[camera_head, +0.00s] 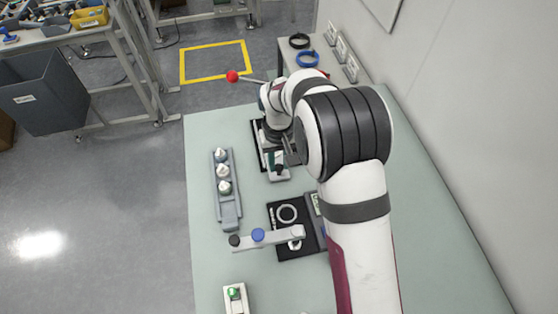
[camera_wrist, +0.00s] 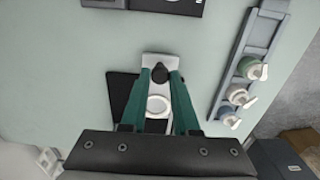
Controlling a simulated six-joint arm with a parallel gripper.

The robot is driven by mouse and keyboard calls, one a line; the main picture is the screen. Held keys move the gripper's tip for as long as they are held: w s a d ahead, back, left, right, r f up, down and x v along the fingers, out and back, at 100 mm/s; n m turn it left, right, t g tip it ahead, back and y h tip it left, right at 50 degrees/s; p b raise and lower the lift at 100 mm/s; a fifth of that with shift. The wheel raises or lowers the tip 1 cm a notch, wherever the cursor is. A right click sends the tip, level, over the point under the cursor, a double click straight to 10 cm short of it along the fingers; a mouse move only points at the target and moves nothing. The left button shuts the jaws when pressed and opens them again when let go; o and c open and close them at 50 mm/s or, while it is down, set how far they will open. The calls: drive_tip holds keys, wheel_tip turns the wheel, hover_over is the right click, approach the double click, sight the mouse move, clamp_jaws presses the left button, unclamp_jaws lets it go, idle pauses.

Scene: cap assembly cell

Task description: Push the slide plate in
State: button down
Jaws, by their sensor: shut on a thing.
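The slide plate (camera_head: 280,178) is a light grey plate that sticks out from the front of the black base of a press. In the wrist view the plate (camera_wrist: 150,60) shows a black knob (camera_wrist: 160,72) near its outer end and a pale ring (camera_wrist: 157,105) further in. My gripper (camera_wrist: 161,77) has its two green fingers on either side of the knob and is shut on it. In the head view my gripper (camera_head: 276,160) is over the plate and partly hides it. The press body is mostly hidden behind my arm.
A red-ball lever (camera_head: 232,76) sticks out left of the press. A grey rack (camera_head: 231,213) with three small capped parts stands to the left. A black fixture (camera_head: 279,213) with a grey arm lies nearer. A green-button box (camera_head: 236,303) is at the front. The table between is clear.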

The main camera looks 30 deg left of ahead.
idle(0.7)
drive_tip(key=w+a, duration=0.6)
drive_tip(key=shift+w+a, duration=0.15)
drive_tip(key=shift+a, duration=0.05)
drive_tip(key=c, duration=0.7)
unclamp_jaws()
drive_tip(key=shift+o, duration=0.2)
drive_tip(key=shift+r, duration=0.1)
wheel_tip(320, 180, up, 16)
drive_tip(key=shift+f, duration=0.2)
